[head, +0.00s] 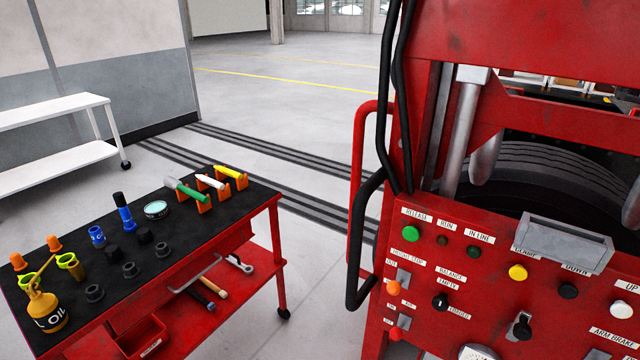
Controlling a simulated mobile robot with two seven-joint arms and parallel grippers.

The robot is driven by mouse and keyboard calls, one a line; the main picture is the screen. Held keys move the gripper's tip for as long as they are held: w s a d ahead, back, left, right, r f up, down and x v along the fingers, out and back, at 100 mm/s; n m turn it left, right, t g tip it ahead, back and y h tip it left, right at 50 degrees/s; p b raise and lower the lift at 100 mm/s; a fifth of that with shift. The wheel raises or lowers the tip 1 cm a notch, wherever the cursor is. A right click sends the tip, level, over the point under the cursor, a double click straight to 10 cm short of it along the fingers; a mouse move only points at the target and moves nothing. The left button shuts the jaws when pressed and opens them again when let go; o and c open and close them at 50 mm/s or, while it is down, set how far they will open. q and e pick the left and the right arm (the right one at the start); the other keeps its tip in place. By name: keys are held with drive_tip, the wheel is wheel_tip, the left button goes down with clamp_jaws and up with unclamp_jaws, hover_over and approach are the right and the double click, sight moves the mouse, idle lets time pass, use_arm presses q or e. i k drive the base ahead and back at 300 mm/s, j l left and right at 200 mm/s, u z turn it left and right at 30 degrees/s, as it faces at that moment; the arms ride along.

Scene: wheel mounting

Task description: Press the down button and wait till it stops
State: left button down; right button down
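The red machine's control panel (470,300) fills the lower right of the head view. The down button (568,291) is a round black button below a label reading DOWN, which a grey metal bracket (565,243) partly covers. Its top is clear, and nothing touches it. I cannot tell whether it is pressed. The white up button (621,309) is to its right and a yellow button (518,272) to its left. Neither of my grippers can be made out in this view.
A black tire (560,175) shows behind the machine frame. A white shelf table (50,110) stands at far left. Floor between cart and back wall is open.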

sight(567, 290)
drive_tip(key=l+z, duration=0.15)
drive_tip(key=z, duration=1.5)
